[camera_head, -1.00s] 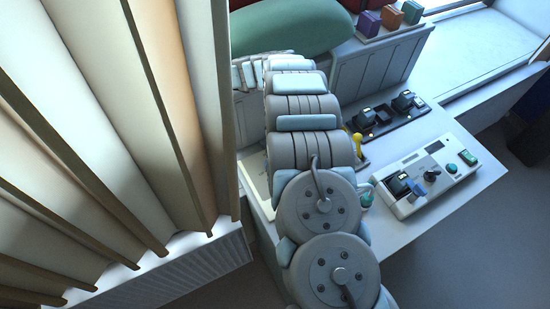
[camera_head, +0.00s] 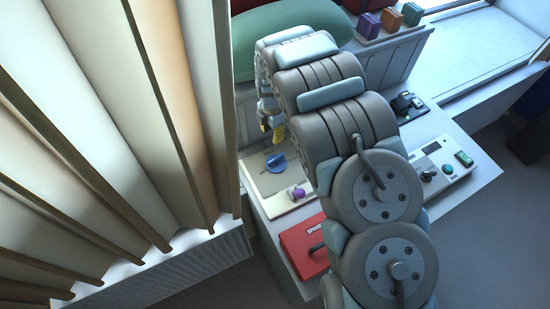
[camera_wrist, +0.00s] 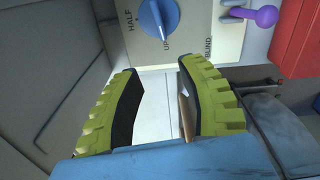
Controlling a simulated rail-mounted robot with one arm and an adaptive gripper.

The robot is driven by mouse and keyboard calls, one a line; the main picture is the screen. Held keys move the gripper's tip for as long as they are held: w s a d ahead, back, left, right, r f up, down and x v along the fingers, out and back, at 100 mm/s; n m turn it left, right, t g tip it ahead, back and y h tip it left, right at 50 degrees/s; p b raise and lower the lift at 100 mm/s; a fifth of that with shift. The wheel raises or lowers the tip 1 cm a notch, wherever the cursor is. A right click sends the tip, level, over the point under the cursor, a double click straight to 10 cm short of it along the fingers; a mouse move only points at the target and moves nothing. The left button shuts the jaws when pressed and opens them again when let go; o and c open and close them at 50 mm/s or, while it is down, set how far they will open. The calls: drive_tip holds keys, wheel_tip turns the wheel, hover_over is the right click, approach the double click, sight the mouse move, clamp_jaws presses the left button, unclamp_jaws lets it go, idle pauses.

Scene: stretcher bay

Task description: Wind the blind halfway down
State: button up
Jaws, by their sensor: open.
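A blue knob (camera_wrist: 158,18) sits on a cream panel (camera_wrist: 230,40) lettered HALF, UP and BLIND in the wrist view. In the head view the same blue knob (camera_head: 276,162) stands on the cream panel (camera_head: 262,185) at the left end of the bench. My gripper (camera_wrist: 158,75) has green padded fingers spread apart with nothing held between them. The knob lies beyond the fingertips, apart from them. In the head view my gripper (camera_head: 272,132) hangs just behind the knob, partly hidden by my arm. No blind itself can be clearly made out.
A purple knob (camera_head: 297,193) is on the panel's front part, with a red box (camera_head: 304,246) beside it. A control box (camera_head: 455,170) and black switch unit (camera_head: 407,104) stand to the right. A pleated curtain (camera_head: 120,120) fills the left. A green cushion (camera_head: 290,35) lies behind.

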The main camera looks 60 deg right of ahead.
drive_tip(key=b, duration=0.2)
hover_over(273, 160)
drive_tip(key=shift+f, duration=4.8)
drive_tip(key=shift+w+d+f+p, duration=0.1)
drive_tip(key=shift+f+p, duration=0.35)
drive_tip(key=shift+f, duration=3.5)
clamp_jaws()
